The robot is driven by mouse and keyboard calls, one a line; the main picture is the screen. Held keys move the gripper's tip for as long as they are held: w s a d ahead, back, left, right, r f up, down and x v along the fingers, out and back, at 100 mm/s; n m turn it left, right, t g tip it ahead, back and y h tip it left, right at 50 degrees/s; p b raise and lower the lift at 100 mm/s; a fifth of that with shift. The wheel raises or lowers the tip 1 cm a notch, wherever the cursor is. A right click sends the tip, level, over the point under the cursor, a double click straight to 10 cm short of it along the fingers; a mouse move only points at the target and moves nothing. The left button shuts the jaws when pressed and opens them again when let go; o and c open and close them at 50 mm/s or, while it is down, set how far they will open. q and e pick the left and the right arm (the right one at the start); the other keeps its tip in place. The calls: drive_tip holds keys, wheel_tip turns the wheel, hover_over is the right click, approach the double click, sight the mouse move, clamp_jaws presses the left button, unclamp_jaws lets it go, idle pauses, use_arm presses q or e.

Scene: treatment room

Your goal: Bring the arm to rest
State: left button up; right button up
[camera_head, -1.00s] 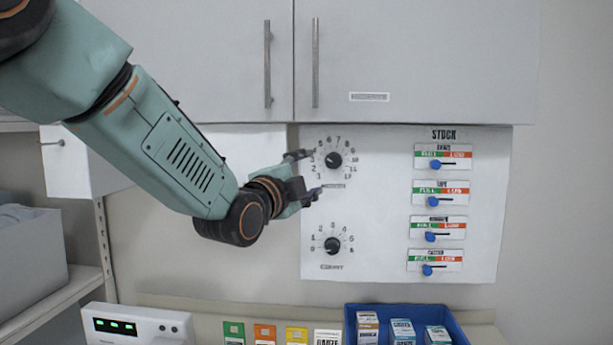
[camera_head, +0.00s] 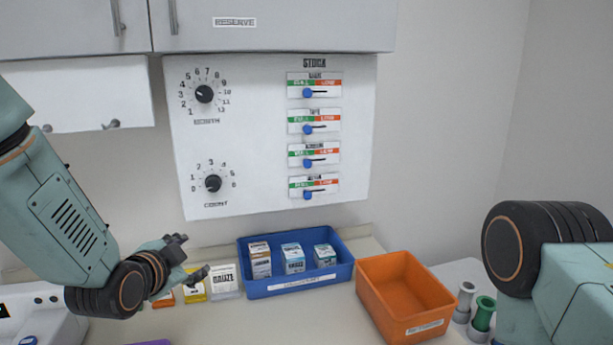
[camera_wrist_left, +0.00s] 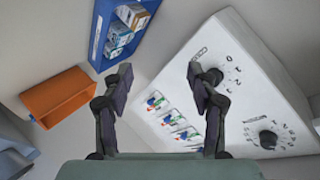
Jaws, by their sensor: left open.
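My left gripper (camera_head: 190,261) is open and empty at the lower left of the head view, in front of the counter's small boxes. Its two spread fingers also show in the left wrist view (camera_wrist_left: 157,90), with nothing between them. The panel (camera_head: 270,190) with two dials and several sliders is on the wall, up and to the right of the gripper and apart from it. The upper dial (camera_head: 204,94) and lower dial (camera_head: 213,183) have black knobs. My right arm shows at the right edge; its gripper is out of view.
A blue bin (camera_head: 345,267) holding several small boxes and an empty orange bin (camera_head: 364,287) stand on the counter. A white GAUZE box (camera_head: 225,283) stands near the left gripper. Grey cabinets (camera_head: 300,25) hang above. Green and grey cylinders (camera_head: 484,315) stand at right.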

use_arm(q)
drive_tip(key=s+f+n+g, duration=0.65)
drive_tip(key=s+f, duration=1.15)
drive_tip(key=f, duration=0.4)
drive_tip(key=s+f+n+g+y, duration=0.1)
drive_tip(key=s+f+n+g, duration=0.2)
drive_tip(key=s, duration=0.9)
drive_tip(key=s+f+n+g, duration=0.2)
drive_tip(key=s+f+g, duration=0.25)
drive_tip(key=s, duration=0.75)
wheel_tip(320, 180, down, 19)
drive_tip(key=w+t+b, duration=0.1)
drive_tip(key=b, duration=1.6)
drive_tip(key=shift+r+b, duration=0.2)
drive_tip(key=shift+b, duration=0.15)
drive_tip(key=shift+d+m, duration=0.1)
drive_tip(key=shift+m, duration=0.15)
